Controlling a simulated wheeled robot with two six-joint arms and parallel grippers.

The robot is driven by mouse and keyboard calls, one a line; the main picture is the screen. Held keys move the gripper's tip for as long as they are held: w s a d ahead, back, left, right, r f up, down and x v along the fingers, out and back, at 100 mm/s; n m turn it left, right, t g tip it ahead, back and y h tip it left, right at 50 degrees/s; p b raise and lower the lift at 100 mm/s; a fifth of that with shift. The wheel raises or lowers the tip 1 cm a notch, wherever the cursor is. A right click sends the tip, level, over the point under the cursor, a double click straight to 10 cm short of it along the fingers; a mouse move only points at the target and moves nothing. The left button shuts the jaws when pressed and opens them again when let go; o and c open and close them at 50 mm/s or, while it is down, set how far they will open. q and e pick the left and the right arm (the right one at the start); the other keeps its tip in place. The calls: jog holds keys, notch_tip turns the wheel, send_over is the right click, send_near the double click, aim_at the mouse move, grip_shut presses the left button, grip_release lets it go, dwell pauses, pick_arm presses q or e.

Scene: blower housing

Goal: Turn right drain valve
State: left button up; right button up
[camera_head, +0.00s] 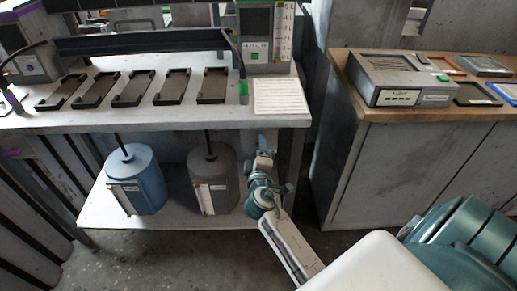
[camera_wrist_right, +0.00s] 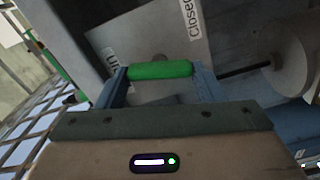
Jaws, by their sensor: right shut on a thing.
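A green valve handle (camera_wrist_right: 160,70) lies level in the wrist view, in front of a grey plate (camera_wrist_right: 150,45). The plate carries a "Closed" label (camera_wrist_right: 190,22) at upper right and a partly hidden label (camera_wrist_right: 110,62) at left. My right gripper (camera_wrist_right: 160,82) has its two blue fingers at either end of the handle and is shut on it. In the head view my right gripper (camera_head: 262,158) is at the right end of the bench, just below the tabletop edge; the valve there is hidden. My left gripper does not show.
A blue canister (camera_head: 145,178) and a dark grey canister (camera_head: 212,183) stand on the lower shelf (camera_head: 180,218), left of my right arm. The bench top (camera_head: 150,117) holds several black trays and a paper sheet (camera_head: 279,96). A cabinet (camera_head: 400,160) stands to the right.

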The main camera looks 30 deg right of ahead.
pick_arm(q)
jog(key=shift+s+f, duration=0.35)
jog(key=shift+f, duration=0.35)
pick_arm(e)
jog(key=shift+n, duration=0.5)
jog(key=o, duration=1)
pick_arm(q)
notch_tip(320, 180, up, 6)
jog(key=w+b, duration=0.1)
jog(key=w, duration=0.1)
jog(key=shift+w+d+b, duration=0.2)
jog(key=shift+b, duration=0.2)
pick_arm(e)
jog(key=shift+v, duration=5.45)
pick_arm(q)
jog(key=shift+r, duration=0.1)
pick_arm(e)
jog(key=shift+w+a+f, duration=0.1)
jog(key=shift+f, duration=0.1)
